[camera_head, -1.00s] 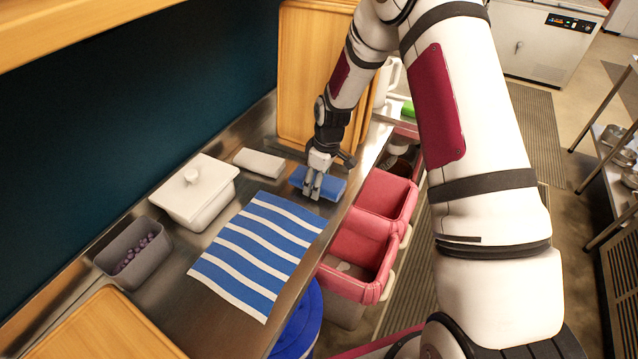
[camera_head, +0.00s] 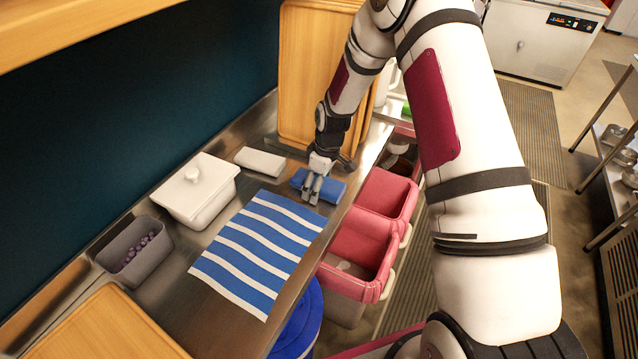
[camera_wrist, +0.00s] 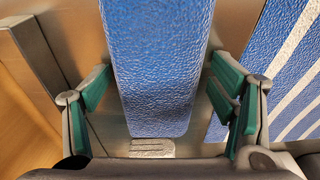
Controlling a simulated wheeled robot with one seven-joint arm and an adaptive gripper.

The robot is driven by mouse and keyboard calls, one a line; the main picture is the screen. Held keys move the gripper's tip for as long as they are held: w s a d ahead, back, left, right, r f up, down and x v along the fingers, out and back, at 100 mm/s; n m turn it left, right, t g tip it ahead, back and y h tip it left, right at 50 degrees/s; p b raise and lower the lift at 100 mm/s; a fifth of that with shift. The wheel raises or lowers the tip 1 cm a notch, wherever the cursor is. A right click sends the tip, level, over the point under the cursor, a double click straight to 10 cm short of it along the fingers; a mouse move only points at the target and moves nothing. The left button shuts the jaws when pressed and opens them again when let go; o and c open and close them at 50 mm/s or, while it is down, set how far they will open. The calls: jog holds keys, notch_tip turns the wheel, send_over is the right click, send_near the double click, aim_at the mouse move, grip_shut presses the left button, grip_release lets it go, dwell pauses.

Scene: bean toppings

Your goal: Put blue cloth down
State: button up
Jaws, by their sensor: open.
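The blue cloth (camera_head: 325,187) is a folded or rolled bundle lying on the metal counter, just beyond the striped cloth. In the wrist view the blue cloth (camera_wrist: 158,70) runs down the middle between my fingers. My gripper (camera_head: 312,198) is open over the cloth, pointing down. In the wrist view my gripper (camera_wrist: 165,95) has its green finger pads on either side of the cloth, with gaps visible on both sides. In the head view the gripper hides part of the cloth.
A blue-and-white striped cloth (camera_head: 258,250) lies flat nearby. A white rolled cloth (camera_head: 260,162), a lidded white container (camera_head: 196,196) and a grey bin of beans (camera_head: 118,258) stand to the left. Pink bins (camera_head: 358,250) hang along the counter's right edge. Wooden boards (camera_head: 303,75) lean behind.

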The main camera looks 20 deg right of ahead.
notch_tip(320, 180, up, 12)
jog(key=s+d+b, duration=0.1)
notch_tip(320, 180, up, 11)
jog(key=m+t+h, duration=0.1)
jog(key=m, duration=0.1)
send_over(325, 184)
jog(key=s, duration=0.5)
jog(key=s+r+m+t, duration=0.1)
jog(key=s+r+m, duration=0.1)
jog(key=s+r, duration=0.3)
jog(key=s+a+r+m+t, duration=0.1)
jog(key=s+r, duration=0.4)
jog(key=s, duration=0.6)
jog(key=s+r+m+t, duration=0.1)
jog(key=s+r+m, duration=0.3)
jog(key=s, duration=0.5)
jog(key=shift+a+r, duration=0.3)
jog(key=shift+r, duration=0.1)
jog(key=shift+o, duration=0.4)
jog(key=shift+w, duration=0.1)
